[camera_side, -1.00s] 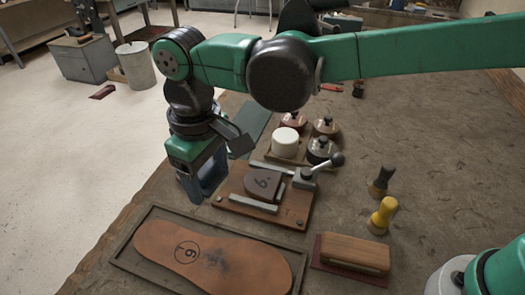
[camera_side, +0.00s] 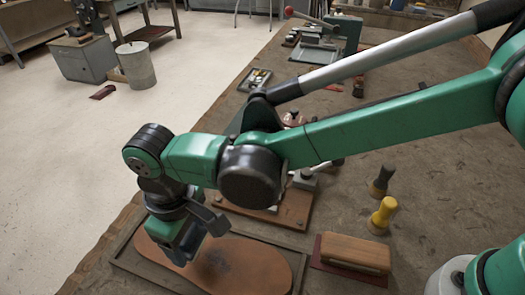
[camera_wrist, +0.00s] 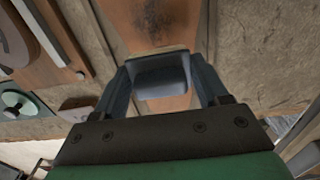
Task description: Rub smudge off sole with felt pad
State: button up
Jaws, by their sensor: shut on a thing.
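The tan sole (camera_side: 262,265) lies flat in a shallow wooden tray (camera_side: 280,242) at the front left of the bench. A dark smudge (camera_side: 226,264) shows near its middle, and also at the top of the wrist view (camera_wrist: 152,16). My gripper (camera_wrist: 160,82) is above the left part of the sole. Its two fingers are shut on a grey block (camera_wrist: 158,78), which looks like the felt pad. I cannot tell whether the pad touches the sole.
A wooden block (camera_side: 356,251) sits on a dark red mat right of the tray. A yellow brush (camera_side: 382,214) and a dark brush (camera_side: 382,180) stand behind it. A wooden clamp board (camera_side: 298,207) is behind the tray, partly hidden by my arm. The bench's right side is mostly clear.

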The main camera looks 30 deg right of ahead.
aim_at(248, 271)
jog(key=shift+f, duration=0.8)
jog(key=shift+s+d+f, duration=0.3)
jog(key=shift+s+f, duration=0.05)
jog(key=shift+f, duration=0.25)
jog(key=shift+c, duration=0.5)
jog(key=shift+s+d, duration=2.65)
jog(key=shift+w+a, duration=3.05)
jog(key=shift+w, duration=0.05)
jog(key=shift+s+d+f, duration=0.1)
jog(key=shift+s+d, duration=2.95)
jog(key=shift+d, duration=0.15)
jog(key=shift+w+a, duration=3.05)
jog(key=shift+r, duration=4.15)
